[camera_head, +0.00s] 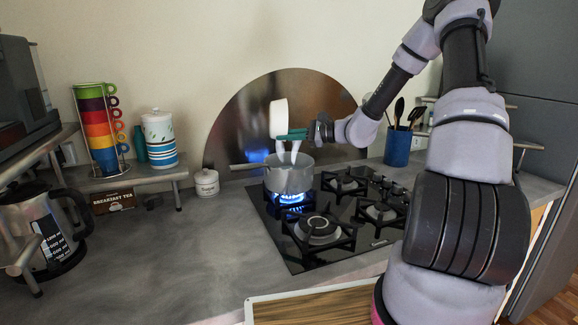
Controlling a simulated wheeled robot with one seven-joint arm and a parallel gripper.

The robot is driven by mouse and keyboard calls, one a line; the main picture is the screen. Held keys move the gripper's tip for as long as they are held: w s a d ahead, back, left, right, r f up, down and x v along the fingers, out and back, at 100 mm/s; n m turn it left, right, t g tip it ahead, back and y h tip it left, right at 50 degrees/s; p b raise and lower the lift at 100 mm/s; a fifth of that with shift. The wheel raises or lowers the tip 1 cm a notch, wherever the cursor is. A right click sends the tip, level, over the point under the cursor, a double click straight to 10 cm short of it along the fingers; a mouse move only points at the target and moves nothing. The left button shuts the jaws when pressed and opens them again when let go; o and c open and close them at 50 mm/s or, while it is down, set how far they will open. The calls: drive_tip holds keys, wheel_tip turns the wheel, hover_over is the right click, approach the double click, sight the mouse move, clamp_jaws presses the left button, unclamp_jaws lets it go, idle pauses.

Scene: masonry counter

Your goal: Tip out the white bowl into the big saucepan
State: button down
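The white bowl (278,115) is up in the air above the big saucepan, turned on its side. My gripper (291,136) reaches in from the right and holds the bowl at its lower part; the fingertips are small and partly hidden. Two whitish shapes (288,152) hang below the teal part, over the pan's mouth; I cannot tell whether they are fingers or falling contents. The big saucepan (290,180) is grey metal and stands upright on a lit back burner, its handle pointing left. The insides of bowl and pan are hidden.
Blue flame burns under the pan on the black hob (330,245). A small white lidded pot (206,183) stands left of it. A blue utensil holder (398,147) stands behind right. A kettle (48,232) is at the far left. The left-centre counter is clear.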

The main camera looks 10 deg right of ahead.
drive_tip(key=shift+d+m+t+y, duration=0.4)
drive_tip(key=shift+m+t+y, duration=0.15)
drive_tip(key=shift+y, duration=0.65)
idle(1.0)
drive_tip(key=shift+r+b, duration=0.2)
drive_tip(key=shift+b, duration=0.9)
drive_tip(key=b, duration=0.5)
drive_tip(key=shift+f, duration=0.15)
drive_tip(key=p, duration=0.7)
